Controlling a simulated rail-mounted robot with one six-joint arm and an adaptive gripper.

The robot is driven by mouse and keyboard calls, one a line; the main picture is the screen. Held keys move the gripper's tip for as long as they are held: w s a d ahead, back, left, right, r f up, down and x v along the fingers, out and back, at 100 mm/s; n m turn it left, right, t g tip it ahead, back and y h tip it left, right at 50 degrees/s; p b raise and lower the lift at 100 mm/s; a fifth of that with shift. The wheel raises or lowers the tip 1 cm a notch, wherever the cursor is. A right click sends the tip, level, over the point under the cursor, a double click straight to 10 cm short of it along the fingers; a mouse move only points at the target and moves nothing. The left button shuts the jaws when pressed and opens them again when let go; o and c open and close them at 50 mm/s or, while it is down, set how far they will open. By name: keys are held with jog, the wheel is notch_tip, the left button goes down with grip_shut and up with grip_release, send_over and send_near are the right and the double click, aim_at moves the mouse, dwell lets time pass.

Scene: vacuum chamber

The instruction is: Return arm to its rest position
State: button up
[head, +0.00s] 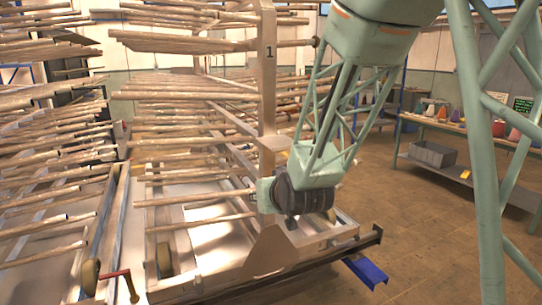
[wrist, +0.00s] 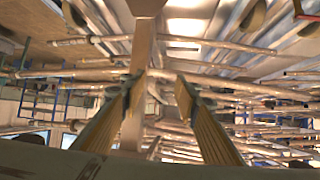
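My gripper (wrist: 160,86) shows in the wrist view with its two ribbed yellowish fingers spread apart. No object is visible between the fingers; only rods and a post show beyond them. In the head view my green lattice arm (head: 335,110) hangs down from the top, right of centre. Its dark wrist (head: 303,196) is low beside the numbered post (head: 267,80) of the rack. The fingers cannot be made out in the head view.
A rack cart (head: 270,245) with several long horizontal rods (head: 180,95) fills the left and middle, close to my wrist. A blue bracket (head: 366,272) sticks out at its front right corner. A workbench (head: 440,125) stands at the right. Open floor (head: 420,235) lies between.

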jog(key=s+d+r+g+h, duration=0.1)
jog(key=s+d+r, duration=0.35)
jog(key=s, duration=0.25)
jog(key=s+d+r+m+g, duration=0.1)
jog(key=s+d+r, duration=0.2)
jog(key=s+d, duration=0.35)
jog(key=s+d+r+g+h, duration=0.1)
jog(key=s+d+r, duration=0.3)
jog(key=s, duration=0.5)
jog(key=s+d+m+g, duration=0.1)
jog(key=s+d, duration=0.3)
jog(key=s, duration=0.9)
jog(key=s+d+f+g+h, duration=0.1)
jog(key=s+d+g, duration=0.2)
jog(key=s, duration=1.1)
jog(key=shift+s+d+f+m+g+p, duration=0.15)
jog(key=shift+s+d+m+g+p, duration=0.15)
jog(key=shift+d+m+p, duration=0.1)
dwell(0.6)
jog(key=shift+f+b, duration=0.65)
jog(key=shift+b, duration=0.05)
jog(key=shift+r, duration=0.15)
